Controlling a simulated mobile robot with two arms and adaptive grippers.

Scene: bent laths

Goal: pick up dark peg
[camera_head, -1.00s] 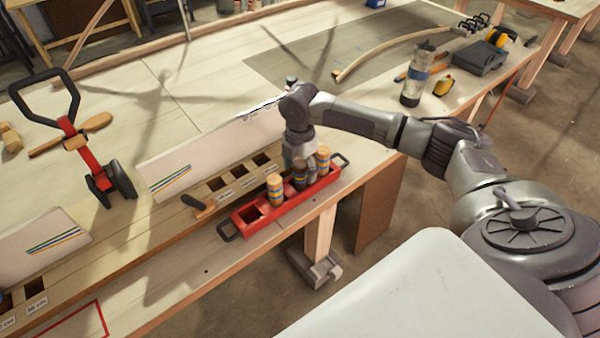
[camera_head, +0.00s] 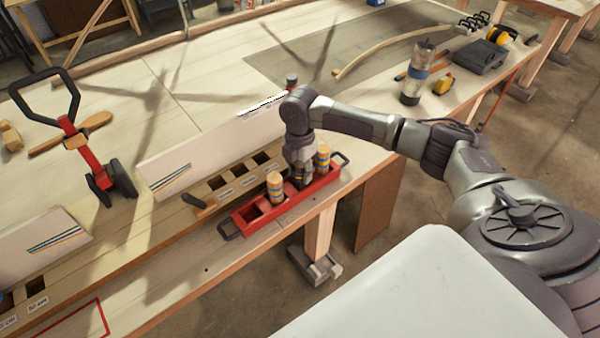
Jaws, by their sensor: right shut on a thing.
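My right gripper (camera_head: 299,172) points down over the red tray (camera_head: 238,215) near the front edge of the bench. It is shut on the dark peg (camera_head: 299,181), which stands between two light wooden pegs. Most of the dark peg is hidden by the fingers, and I cannot tell whether its lower end is clear of the tray. One light peg (camera_head: 275,188) with coloured bands stands to the left of the gripper, the other (camera_head: 323,158) to the right. My left gripper is not in view.
Behind the tray is a wooden rack (camera_head: 222,182) with square holes and a white panel (camera_head: 165,172). A red clamp-like tool (camera_head: 90,160) stands at the left.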

